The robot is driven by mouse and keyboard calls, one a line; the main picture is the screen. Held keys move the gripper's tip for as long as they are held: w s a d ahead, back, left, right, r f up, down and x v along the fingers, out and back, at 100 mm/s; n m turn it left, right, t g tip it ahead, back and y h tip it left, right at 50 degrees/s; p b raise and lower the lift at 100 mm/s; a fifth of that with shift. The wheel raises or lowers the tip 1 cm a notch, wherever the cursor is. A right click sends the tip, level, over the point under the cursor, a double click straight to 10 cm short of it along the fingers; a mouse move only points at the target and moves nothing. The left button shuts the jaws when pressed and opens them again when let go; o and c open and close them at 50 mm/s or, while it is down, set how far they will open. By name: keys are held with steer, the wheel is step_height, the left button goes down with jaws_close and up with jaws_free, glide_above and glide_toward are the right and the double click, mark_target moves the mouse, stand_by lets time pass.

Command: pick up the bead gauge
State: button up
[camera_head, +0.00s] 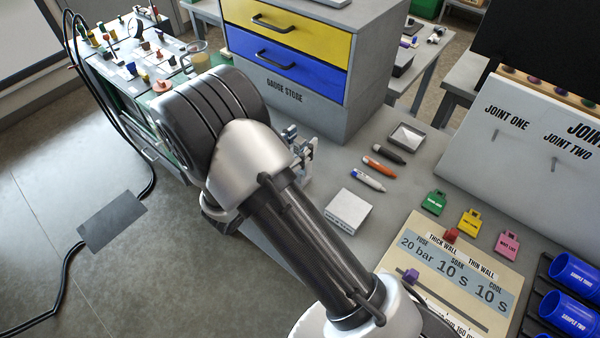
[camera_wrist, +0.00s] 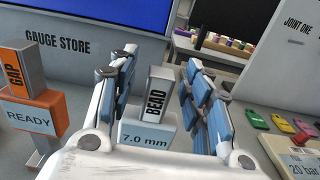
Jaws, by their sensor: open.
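The bead gauge (camera_wrist: 156,101) is a grey upright block lettered BEAD on a wider light-blue base marked 7.0 mm. In the wrist view it stands upright between the two spread fingers of my gripper (camera_wrist: 158,100), with visible space on both sides. The gripper is open. In the head view my arm hides the gauge and most of the gripper; only part of a finger (camera_head: 306,155) shows beside the arm.
An orange-based gap gauge (camera_wrist: 34,95) marked READY stands close left of the gripper. The gauge store cabinet (camera_head: 298,98) rises behind. A white block (camera_head: 347,212), markers (camera_head: 380,168) and coloured tags (camera_head: 470,222) lie to the right on the bench.

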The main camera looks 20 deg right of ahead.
steer(key=shift+w+d, duration=0.2)
steer(key=shift+d, duration=0.1)
jaws_close()
stand_by(0.4)
stand_by(0.3)
